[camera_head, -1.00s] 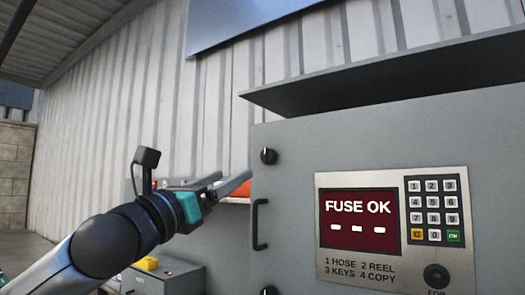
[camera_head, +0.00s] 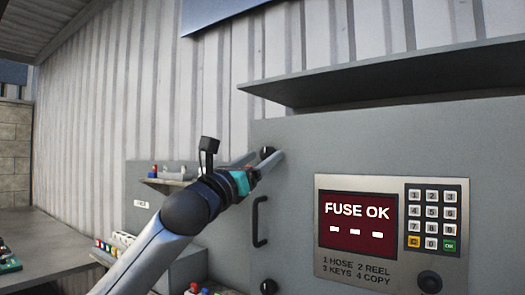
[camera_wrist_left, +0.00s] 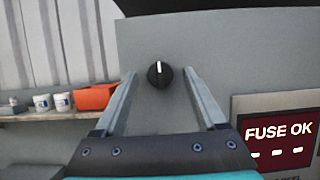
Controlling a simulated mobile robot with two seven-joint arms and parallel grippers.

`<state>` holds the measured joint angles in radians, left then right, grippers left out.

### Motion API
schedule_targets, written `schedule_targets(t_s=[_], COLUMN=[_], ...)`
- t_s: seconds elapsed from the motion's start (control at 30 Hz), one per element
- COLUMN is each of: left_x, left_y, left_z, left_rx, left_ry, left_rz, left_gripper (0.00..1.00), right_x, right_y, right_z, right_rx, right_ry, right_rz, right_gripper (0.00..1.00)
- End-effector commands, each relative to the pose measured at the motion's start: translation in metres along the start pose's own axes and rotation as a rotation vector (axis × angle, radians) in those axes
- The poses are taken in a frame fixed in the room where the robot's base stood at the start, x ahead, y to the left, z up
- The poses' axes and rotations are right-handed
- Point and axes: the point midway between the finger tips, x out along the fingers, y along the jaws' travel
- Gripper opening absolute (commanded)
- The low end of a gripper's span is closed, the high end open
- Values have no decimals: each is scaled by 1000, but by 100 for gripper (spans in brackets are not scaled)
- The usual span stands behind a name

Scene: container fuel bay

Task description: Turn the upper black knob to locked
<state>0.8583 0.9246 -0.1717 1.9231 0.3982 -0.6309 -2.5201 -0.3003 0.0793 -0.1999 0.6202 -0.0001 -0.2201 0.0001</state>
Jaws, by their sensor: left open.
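The upper black knob (camera_head: 267,151) is on the grey cabinet door near its upper left corner, partly hidden by my left gripper in the head view. In the left wrist view the knob (camera_wrist_left: 159,75) is round and black, with a white mark pointing straight up. My left gripper (camera_head: 270,156) is open, with its fingertips near the knob. In the wrist view the fingers (camera_wrist_left: 160,78) lie on either side of the knob, with gaps on both sides. I cannot tell whether the tips reach around it. My right gripper is not in view.
The cabinet door also has a black handle (camera_head: 257,222), a lower black knob (camera_head: 268,286) and a keypad panel with a screen (camera_head: 358,221) reading FUSE OK. A grey ledge (camera_head: 390,82) juts out above. An orange box (camera_wrist_left: 95,97) and white cups stand on a shelf at left.

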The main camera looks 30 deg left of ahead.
Motion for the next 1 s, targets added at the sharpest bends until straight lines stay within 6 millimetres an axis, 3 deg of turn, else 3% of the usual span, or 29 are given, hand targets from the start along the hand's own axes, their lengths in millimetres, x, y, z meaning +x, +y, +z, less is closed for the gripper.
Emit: schedule_targets(t_s=[0.43,1.0], left_x=[10,9], left_y=[-1,0], left_z=[0,0], left_rx=[1,1], left_ry=[0,0], left_rz=[-1,-1], left_gripper=[73,10], right_x=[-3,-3], right_y=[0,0], right_z=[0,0], right_rx=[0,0], right_ry=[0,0], right_rz=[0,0], right_gripper=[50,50])
